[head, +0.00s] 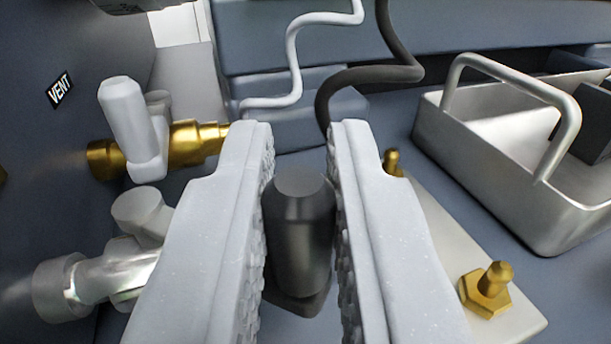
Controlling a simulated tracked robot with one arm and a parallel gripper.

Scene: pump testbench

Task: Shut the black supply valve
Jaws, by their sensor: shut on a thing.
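My gripper (302,150) fills the middle of the head view, with two pale, ridged fingers. It is shut on the black valve handle (300,225), a dark, rounded upright lever between the fingers. The left finger touches the handle, and the right finger lies close along its other side. A dark base shows below the handle. The rest of the valve body is hidden by the fingers.
Left of my gripper, a brass valve with a white handle (128,118) sits near a VENT label (61,90). Below it is a silver fitting (95,278). At right are a metal tool tray (520,190) and a plate with a brass fitting (488,291). White (292,62) and black hoses (375,75) run behind.

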